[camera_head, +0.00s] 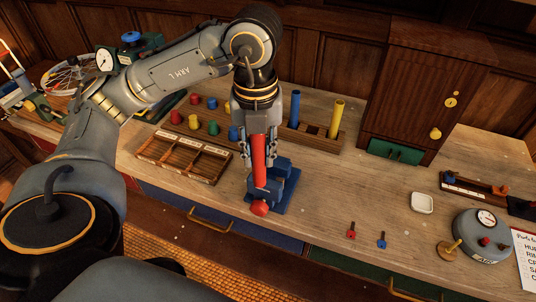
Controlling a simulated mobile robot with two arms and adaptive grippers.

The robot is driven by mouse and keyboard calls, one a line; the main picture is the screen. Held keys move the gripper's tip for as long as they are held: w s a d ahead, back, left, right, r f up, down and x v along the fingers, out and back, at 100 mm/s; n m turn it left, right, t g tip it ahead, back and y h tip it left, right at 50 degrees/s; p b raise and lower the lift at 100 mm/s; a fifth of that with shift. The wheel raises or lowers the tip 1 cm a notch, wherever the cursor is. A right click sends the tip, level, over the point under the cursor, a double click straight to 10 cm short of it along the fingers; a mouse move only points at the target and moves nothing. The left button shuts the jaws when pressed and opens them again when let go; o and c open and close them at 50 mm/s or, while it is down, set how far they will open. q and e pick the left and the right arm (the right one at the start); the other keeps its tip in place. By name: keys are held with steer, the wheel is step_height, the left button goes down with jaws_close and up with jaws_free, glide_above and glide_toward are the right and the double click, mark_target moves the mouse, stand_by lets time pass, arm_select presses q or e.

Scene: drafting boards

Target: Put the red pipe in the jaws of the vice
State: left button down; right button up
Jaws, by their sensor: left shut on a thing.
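The red pipe (259,165) is held upright in my left gripper (259,157), which is shut on it, with a finger on either side. The blue vice (284,190) stands near the front edge of the bench, with a red knob (259,208) at its front. The pipe's lower end is in front of or at the vice jaws. I cannot tell whether it sits between them or only overlaps them in this view. My right gripper is not in view.
A wooden rack (318,136) behind holds a blue pipe (294,108) and a yellow pipe (337,117). A divided wooden tray (181,158) and coloured pegs (193,121) are left of the vice. Two small keys (351,231) (382,240) lie right.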

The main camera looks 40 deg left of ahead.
arm_select(q)
steer(key=w+a+f+p, duration=0.1)
steer(key=w+f, duration=0.2)
steer(key=w+a+f+p, duration=0.1)
steer(key=w+f, duration=0.1)
steer(key=f, duration=0.2)
steer(key=w+a+f+p, duration=0.1)
steer(key=w+f+p, duration=0.1)
steer(key=w+f, duration=0.1)
steer(key=shift+w+a+f, duration=0.15)
steer(key=shift+w+f, duration=0.15)
steer(key=shift+f, duration=0.05)
steer(key=shift+f, duration=0.1)
steer(key=shift+f+b, duration=0.15)
steer(key=shift+b, duration=0.15)
steer(key=c, duration=1.1)
jaws_free()
